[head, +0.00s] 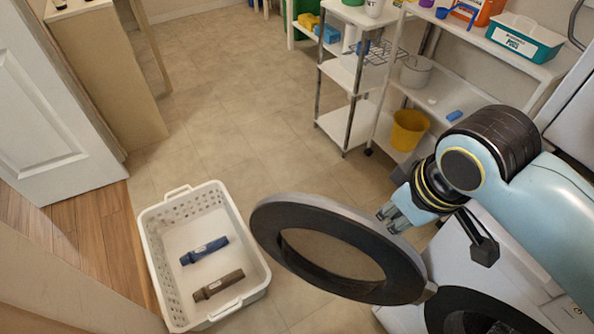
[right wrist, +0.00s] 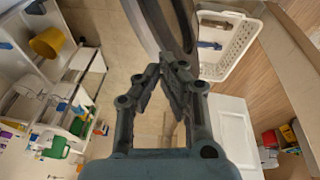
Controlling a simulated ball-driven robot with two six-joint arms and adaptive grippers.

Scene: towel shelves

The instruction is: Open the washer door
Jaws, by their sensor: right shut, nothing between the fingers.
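The washer door (head: 268,225) is a round dark ring with a grey rim and a clear middle. It stands swung wide out from the white washer (head: 452,255), whose round dark opening (head: 480,312) shows at the bottom right. My right gripper (head: 386,216) is shut and empty at the door's upper rim. I cannot tell whether it touches the rim. In the right wrist view, the closed fingertips (right wrist: 176,66) are beside the curved door edge (right wrist: 143,22). My left gripper is not in view.
A shelf cart (head: 345,75) and wall shelves with a yellow bucket (head: 409,130) stand behind. The tiled floor between is clear.

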